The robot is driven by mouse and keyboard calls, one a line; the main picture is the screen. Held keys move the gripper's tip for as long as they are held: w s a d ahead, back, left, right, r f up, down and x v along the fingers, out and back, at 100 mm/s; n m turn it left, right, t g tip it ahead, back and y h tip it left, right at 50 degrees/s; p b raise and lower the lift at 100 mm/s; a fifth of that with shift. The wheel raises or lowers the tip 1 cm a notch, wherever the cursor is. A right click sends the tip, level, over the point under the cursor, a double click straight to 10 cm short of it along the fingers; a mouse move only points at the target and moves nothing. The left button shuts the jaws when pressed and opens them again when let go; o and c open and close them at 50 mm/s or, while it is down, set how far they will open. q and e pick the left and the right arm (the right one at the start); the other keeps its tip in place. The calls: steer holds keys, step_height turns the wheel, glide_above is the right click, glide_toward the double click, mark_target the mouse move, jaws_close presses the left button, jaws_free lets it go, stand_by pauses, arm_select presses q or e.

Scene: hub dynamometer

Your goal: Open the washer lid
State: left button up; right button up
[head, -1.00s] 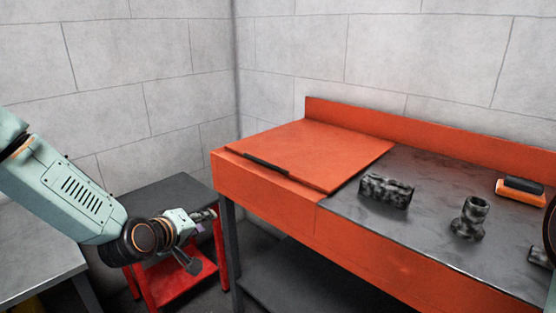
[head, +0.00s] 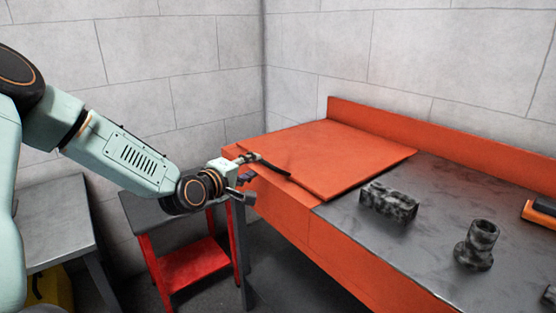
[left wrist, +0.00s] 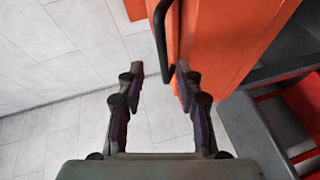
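The orange washer lid (head: 345,150) lies flat and closed on the left part of the orange washer (head: 320,235). Its black bar handle (head: 278,168) runs along the front edge of the lid. My left gripper (head: 251,168) is at the left end of this handle in the head view. In the left wrist view, my left gripper (left wrist: 160,69) is open, and the handle (left wrist: 160,38) reaches down between its fingertips. I see a gap on both sides of the bar, so the fingers are not closed on it. My right gripper is not in view.
A dark block (head: 389,202) and a dark flanged tube (head: 478,245) stand on the washer's grey top. An orange brush-like item (head: 541,212) is at the right. A red cart (head: 190,272) and a grey table (head: 45,228) are at the left. Block walls close the back.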

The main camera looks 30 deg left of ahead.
mark_target(261, 161)
arm_select(q)
steer(key=shift+n, duration=0.5)
steer(key=w+b, duration=0.1)
steer(key=w, duration=0.1)
steer(key=w+f+b, duration=0.1)
steer(key=w, duration=0.1)
steer(key=w+a+b, duration=0.1)
steer(key=w, duration=0.2)
steer(key=shift+f, duration=0.25)
steer(key=shift+w, duration=0.2)
steer(key=shift+w+a+f, duration=0.1)
steer(key=shift+a+f, duration=0.05)
steer(key=shift+f, duration=0.05)
steer(key=shift+r, duration=0.2)
steer(key=c, duration=0.4)
steer(key=shift+f, duration=0.1)
jaws_close()
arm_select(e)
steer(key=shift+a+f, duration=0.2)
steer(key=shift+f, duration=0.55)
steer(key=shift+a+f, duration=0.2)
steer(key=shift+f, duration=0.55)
